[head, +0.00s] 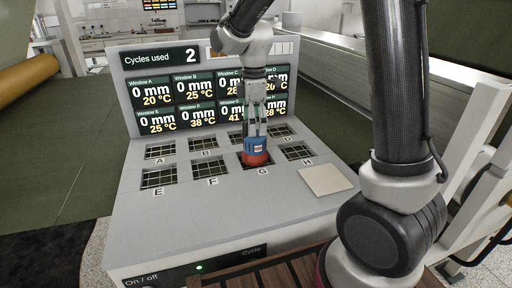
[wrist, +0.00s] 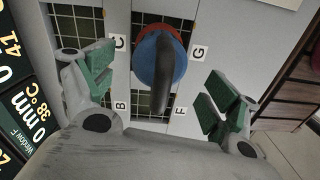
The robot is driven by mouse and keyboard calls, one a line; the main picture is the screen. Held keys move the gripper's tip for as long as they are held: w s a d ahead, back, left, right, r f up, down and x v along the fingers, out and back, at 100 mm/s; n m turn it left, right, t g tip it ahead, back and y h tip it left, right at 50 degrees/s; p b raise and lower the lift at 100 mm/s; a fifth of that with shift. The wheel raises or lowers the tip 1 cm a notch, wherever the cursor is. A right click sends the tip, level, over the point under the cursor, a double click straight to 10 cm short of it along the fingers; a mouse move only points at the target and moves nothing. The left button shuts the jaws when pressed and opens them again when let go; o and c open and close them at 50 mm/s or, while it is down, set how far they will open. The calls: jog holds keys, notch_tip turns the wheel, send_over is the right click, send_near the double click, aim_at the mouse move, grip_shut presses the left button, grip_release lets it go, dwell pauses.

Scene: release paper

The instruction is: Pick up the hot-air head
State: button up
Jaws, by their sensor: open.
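The hot-air head (head: 256,154) is a small piece with a red base and a blue body. It stands on the window at G on the grey machine's sloping top. In the wrist view the hot-air head (wrist: 152,62) shows its blue top, red rim and a dark handle reaching toward the camera. My gripper (head: 256,130) is right above it, pointing down. In the wrist view my gripper (wrist: 157,80) is open, its green pads on either side of the handle with clear gaps. I cannot tell how far down the fingers reach along it.
The grey machine (head: 215,220) has several gridded windows lettered A to H. Its upright display panel (head: 155,125) stands close behind my gripper. A beige square pad (head: 325,179) lies right of G. A brown slatted surface (head: 310,272) is in front.

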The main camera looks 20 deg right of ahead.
aim_at(254, 138)
notch_tip(254, 138, down, 5)
jog(key=shift+a+f, duration=0.1)
jog(key=shift+f, duration=0.05)
jog(key=shift+w, duration=0.1)
grip_shut()
dwell(0.3)
